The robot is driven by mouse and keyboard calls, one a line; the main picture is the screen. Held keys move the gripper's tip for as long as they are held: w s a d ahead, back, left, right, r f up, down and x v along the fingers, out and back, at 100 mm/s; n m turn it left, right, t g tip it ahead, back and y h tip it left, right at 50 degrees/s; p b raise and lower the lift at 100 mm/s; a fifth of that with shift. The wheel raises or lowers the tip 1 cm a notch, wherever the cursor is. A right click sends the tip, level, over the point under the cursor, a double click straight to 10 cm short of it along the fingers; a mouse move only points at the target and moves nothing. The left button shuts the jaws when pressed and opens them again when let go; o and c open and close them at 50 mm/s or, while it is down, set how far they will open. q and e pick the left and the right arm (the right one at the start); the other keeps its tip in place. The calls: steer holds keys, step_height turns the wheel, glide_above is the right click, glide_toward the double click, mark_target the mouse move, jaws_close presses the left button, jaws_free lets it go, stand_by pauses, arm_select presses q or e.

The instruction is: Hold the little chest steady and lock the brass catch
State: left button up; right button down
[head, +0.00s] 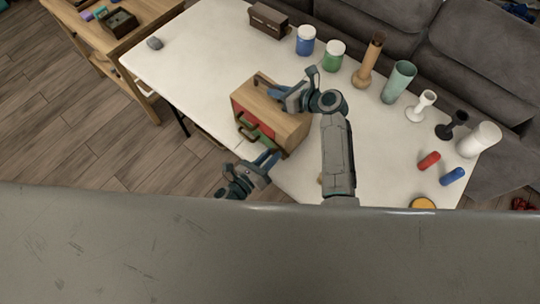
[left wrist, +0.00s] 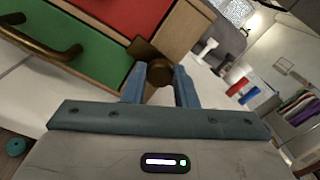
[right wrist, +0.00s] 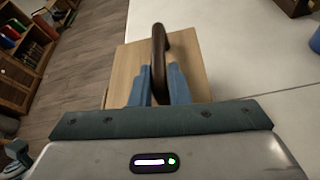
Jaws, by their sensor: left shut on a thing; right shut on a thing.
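The little chest (head: 290,136) is a pale wooden box with red and green drawer fronts, standing near the white table's front edge. My right gripper (head: 283,96) is over its top, shut on the dark brown carrying handle (right wrist: 159,50). The wooden top (right wrist: 125,72) shows behind that handle. My left gripper (head: 272,158) is low at the drawer side. In the left wrist view its blue fingers are shut on the round brass knob of the catch (left wrist: 158,74), beside the green drawer (left wrist: 95,55) and below the red one (left wrist: 125,15). The fingers partly hide the catch.
Blue (head: 305,42) and green (head: 333,56) jars, a wooden vase (head: 368,65), a green tumbler (head: 399,82) and candlesticks stand along the table's back. Red (head: 429,161) and blue (head: 452,176) cylinders lie at right.

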arm_select(q)
steer(key=shift+s+f+n, duration=0.2)
steer(key=shift+n, duration=0.4)
arm_select(e)
steer(key=shift+w, duration=0.1)
steer(key=shift+r, duration=0.1)
arm_select(q)
steer(key=o, duration=0.8)
steer(key=shift+o, duration=1)
steer(key=shift+w, duration=0.15)
steer(key=shift+r, duration=0.1)
steer(key=v, duration=1.2)
steer(key=shift+a, duration=0.1)
arm_select(e)
steer(key=c, duration=1.3)
jaws_free()
